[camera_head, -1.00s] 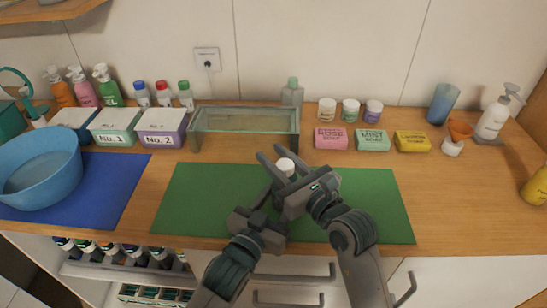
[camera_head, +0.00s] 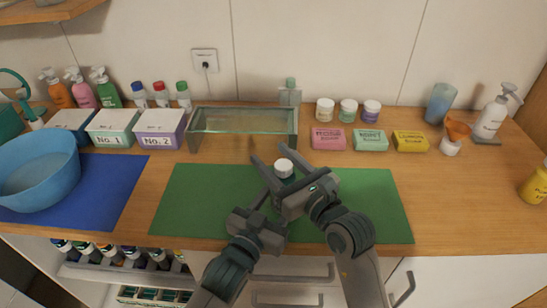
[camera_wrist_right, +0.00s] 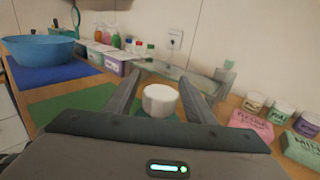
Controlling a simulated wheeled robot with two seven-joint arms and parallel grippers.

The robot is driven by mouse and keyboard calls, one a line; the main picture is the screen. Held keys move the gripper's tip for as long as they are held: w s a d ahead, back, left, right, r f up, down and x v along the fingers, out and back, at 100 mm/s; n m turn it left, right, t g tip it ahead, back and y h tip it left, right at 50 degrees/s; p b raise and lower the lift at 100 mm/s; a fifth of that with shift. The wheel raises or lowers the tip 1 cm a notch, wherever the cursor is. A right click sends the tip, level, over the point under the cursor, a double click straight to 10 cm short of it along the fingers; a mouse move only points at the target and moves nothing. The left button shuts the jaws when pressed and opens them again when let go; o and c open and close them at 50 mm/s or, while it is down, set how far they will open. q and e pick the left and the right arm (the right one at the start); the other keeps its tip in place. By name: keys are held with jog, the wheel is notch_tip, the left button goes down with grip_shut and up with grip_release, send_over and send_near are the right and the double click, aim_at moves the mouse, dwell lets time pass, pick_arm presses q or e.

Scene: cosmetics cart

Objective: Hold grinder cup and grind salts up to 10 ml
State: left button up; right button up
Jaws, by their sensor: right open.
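The grinder cup (camera_head: 284,167) has a white round top and a dark body, and stands over the green mat (camera_head: 215,195). In the right wrist view, its white top (camera_wrist_right: 160,100) lies between the two fingers. My right gripper (camera_head: 269,153) is open, with its fingers on either side of the cup and a gap between them and the top. My left gripper (camera_head: 266,200) is low beside the right one, close to the cup's lower part. Its fingers are mostly hidden, so I cannot tell whether it grips the cup.
A glass stand (camera_head: 245,121) is behind the mat. Boxes No. 1 (camera_head: 111,128) and No. 2 (camera_head: 160,127) and a blue basin (camera_head: 38,172) are at left. Pink (camera_head: 328,139), green and yellow soap boxes are at right. The mat's right part is clear.

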jog(key=v, duration=1.1)
jog(key=shift+s+d, duration=0.25)
jog(key=shift+s, duration=0.05)
jog(key=s+a+r+m+y, duration=0.35)
jog(key=s+r+y, duration=0.35)
jog(key=r, duration=0.4)
jog(key=w+d+r+m+t+y, duration=0.1)
jog(key=d+r+m+t, duration=0.35)
jog(key=m, duration=0.75)
jog(key=w+d+f+m+t+h, duration=0.15)
jog(key=w+f+m+h, duration=0.35)
jog(key=m, duration=0.9)
notch_tip(320, 180, down, 11)
jog(key=w+a+m+g+h, duration=0.1)
jog(key=a+m+g+h, duration=0.1)
jog(key=m+g, duration=0.4)
jog(key=shift+a+r+h, duration=0.15)
jog(key=shift+a+h, duration=0.15)
jog(key=shift+h, duration=0.1)
